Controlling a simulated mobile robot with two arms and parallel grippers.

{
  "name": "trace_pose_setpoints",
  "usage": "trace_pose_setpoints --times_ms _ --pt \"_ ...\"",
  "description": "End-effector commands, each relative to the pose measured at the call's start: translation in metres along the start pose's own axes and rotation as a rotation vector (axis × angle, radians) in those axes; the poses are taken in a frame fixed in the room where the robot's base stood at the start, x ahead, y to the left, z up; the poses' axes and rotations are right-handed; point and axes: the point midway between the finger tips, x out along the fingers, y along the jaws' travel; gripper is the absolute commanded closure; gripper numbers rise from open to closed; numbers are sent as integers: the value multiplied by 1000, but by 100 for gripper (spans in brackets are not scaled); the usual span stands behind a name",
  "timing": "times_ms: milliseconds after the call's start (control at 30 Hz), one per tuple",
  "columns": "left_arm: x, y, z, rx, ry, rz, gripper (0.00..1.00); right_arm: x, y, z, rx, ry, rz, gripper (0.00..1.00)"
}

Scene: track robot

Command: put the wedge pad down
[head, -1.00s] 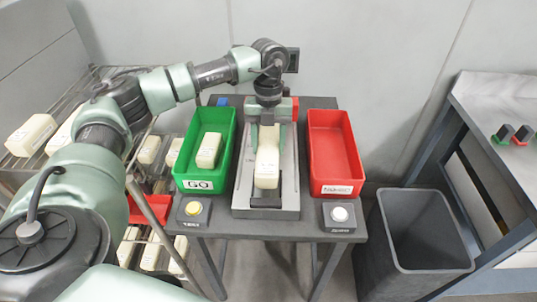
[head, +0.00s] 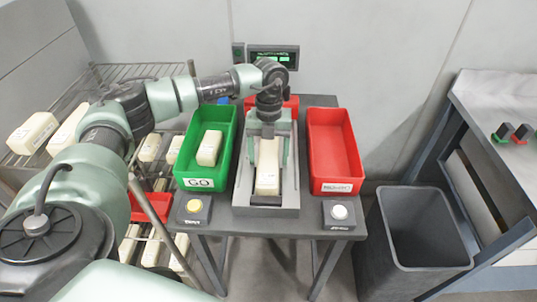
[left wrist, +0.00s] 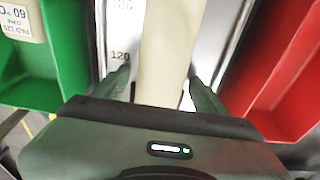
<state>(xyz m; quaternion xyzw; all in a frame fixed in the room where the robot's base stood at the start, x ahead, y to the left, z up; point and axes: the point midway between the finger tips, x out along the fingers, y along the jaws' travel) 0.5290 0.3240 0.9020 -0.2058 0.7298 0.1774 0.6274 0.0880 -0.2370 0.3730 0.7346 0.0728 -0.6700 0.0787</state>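The wedge pad (head: 267,178) is a long cream block. It lies lengthwise in the grey measuring fixture (head: 239,190) at the middle of the small table, between the green and red bins. My left gripper (head: 268,154) is over it, pointing down, with one finger on each side. In the left wrist view the pad (left wrist: 164,45) runs between the fingers, with a gap on both sides, so the gripper is open. A scale marking "120" shows on the fixture (left wrist: 118,35). The pad's far end is hidden under the gripper. My right gripper is out of view.
The green GO bin (head: 228,130) holds one cream pad (head: 209,148). The red bin (head: 325,150) is empty. Yellow (head: 194,206) and white (head: 339,212) buttons stand in front. A lit display (head: 273,57) is behind, a grey waste bin (head: 374,250) at right, a pad rack (head: 140,71) at left.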

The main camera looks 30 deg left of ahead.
Motion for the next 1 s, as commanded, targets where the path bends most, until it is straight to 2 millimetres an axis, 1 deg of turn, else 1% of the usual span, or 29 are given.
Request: trace_pose_setpoints --times_ms 133,200,267,367,600,700,833,900,1000 --pt "-1 0 0 0 0 0 28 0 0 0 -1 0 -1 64" --pt "-4 0 0 0 -1 -1 28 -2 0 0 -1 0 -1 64" --pt "-8 -1 0 0 -2 -2 28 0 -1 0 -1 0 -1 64" --pt "-22 -1 1 0 -4 -4 28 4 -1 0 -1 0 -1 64" --pt "-75 -1 1 1 -4 -4 28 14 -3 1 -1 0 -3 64" --pt "-94 -1 0 1 -4 -3 28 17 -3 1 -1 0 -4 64" --pt "-112 -1 0 0 -2 -2 28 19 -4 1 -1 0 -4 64" --pt "-118 -1 0 1 -1 -2 28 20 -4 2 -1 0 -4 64" --pt "-123 0 0 1 -1 -1 28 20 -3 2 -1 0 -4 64"
